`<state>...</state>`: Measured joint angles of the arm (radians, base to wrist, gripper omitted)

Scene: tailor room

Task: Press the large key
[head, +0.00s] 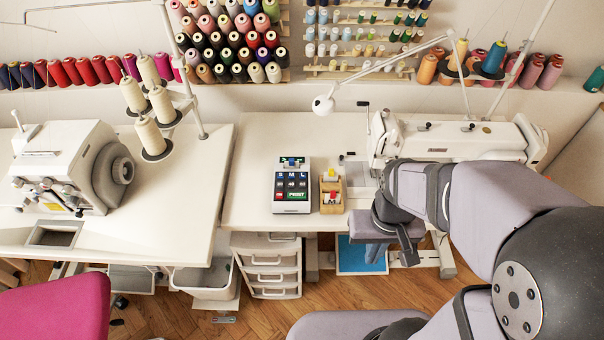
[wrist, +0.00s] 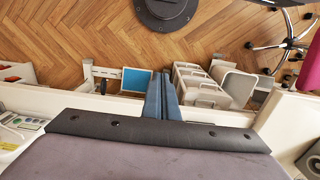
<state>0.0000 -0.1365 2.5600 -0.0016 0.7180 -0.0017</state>
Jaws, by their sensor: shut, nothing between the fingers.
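A small keypad machine (head: 279,180) stands on the white sewing table in the head view. It has several coloured keys and a display at its top. The large key (head: 291,196) is the wide one along its front edge, with white lettering. My gripper (head: 364,226) is to the right of the keypad, near the table's front edge and apart from the keys. In the wrist view its two blue-grey fingers (wrist: 162,88) are together with nothing between them. The keypad is not clearly seen in the wrist view.
A wooden tray (head: 331,200) with small items stands just right of the keypad. A white sewing machine (head: 450,140) is behind my wrist. A white drawer unit (head: 274,265) and a blue-bottomed tray (head: 360,256) are below the table. The tabletop (head: 248,180) left of the keypad is clear.

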